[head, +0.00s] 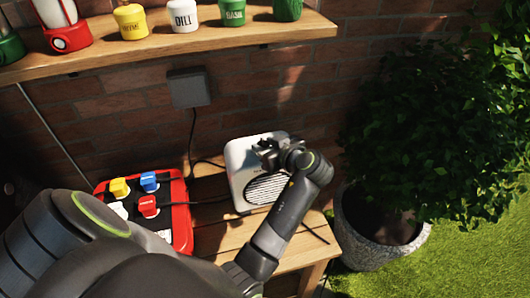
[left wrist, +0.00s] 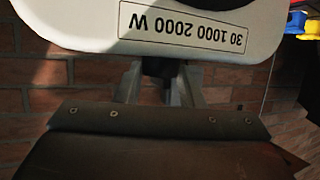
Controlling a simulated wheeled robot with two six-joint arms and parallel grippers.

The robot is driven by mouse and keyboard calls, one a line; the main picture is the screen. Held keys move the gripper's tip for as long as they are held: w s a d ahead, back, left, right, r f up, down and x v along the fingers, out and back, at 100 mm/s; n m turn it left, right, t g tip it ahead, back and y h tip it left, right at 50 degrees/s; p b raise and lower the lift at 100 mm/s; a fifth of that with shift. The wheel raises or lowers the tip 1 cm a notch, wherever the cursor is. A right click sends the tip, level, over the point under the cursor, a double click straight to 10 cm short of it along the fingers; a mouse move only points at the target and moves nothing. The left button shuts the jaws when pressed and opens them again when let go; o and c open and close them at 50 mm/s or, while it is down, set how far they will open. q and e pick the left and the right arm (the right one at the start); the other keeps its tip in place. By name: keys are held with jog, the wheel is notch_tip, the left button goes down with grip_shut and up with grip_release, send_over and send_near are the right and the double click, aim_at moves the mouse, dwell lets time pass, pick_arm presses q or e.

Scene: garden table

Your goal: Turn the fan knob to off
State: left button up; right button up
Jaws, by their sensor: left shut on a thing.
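The white fan (head: 240,165) with a round grille stands on the wooden bench against the brick wall. My left gripper (head: 265,150) is at its upper right part and covers the knob in the head view. In the left wrist view the fan casing (left wrist: 75,22) appears upside down, with a label reading "30 1000 2000 W" (left wrist: 187,20). The left fingers (left wrist: 160,88) are shut on a dark piece, the fan knob (left wrist: 160,68), just beyond the casing edge. The knob's pointer is hidden, so its setting cannot be told. My right gripper is not in view.
A red power strip (head: 181,215) with coloured plugs sits left of the fan, its cable running to it. A shelf (head: 180,50) with jars crosses above. A potted bush (head: 385,240) stands at right. The bench (head: 215,240) has bare boards in front.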

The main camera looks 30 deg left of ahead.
pick_arm(q)
jog(key=shift+f+n+g+b, duration=0.15)
jog(key=shift+n+g+b, duration=0.3)
jog(key=shift+n+g, duration=0.2)
jog(key=shift+w, duration=0.1)
jog(key=o, duration=1)
